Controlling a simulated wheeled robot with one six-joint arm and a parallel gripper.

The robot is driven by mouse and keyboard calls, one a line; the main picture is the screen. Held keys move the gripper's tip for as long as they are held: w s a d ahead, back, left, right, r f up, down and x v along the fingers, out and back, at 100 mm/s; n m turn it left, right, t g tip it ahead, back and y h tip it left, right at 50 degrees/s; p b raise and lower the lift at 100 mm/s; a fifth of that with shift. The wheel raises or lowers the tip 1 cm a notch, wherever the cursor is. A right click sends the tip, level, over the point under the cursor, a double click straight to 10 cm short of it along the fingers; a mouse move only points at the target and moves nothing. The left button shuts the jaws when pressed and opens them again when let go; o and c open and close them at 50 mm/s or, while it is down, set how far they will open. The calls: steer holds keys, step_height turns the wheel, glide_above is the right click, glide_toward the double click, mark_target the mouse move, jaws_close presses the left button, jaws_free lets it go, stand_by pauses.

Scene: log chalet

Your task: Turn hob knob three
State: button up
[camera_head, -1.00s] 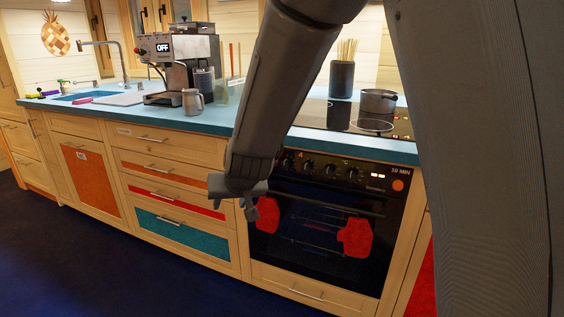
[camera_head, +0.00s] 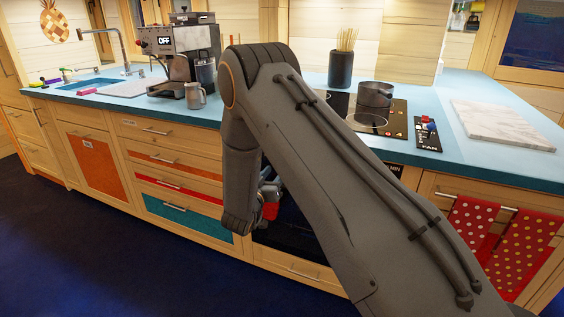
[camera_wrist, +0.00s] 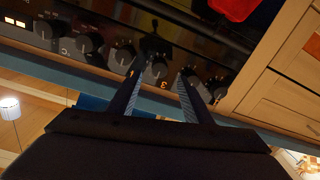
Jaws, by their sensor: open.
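In the wrist view a row of dark round hob knobs runs along the black oven panel (camera_wrist: 68,36). The knob by an orange "3", hob knob three (camera_wrist: 157,69), shows between the fingers of my gripper (camera_wrist: 161,74). The gripper is open, with one finger on either side of that knob; I cannot tell if either touches it. Neighbouring knobs sit close by on both sides (camera_wrist: 122,57). In the head view my arm hides the knobs and most of the oven (camera_head: 290,237), and the gripper is mostly hidden.
A pot (camera_head: 375,97) stands on the hob (camera_head: 398,118), with a dark utensil holder (camera_head: 340,70) behind it. A coffee machine (camera_head: 178,50) and metal jug (camera_head: 195,96) stand left on the blue counter. Spotted towels (camera_head: 520,245) hang at right. The floor at left is clear.

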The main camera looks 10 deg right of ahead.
steer(key=x, duration=0.7)
steer(key=c, duration=1.1)
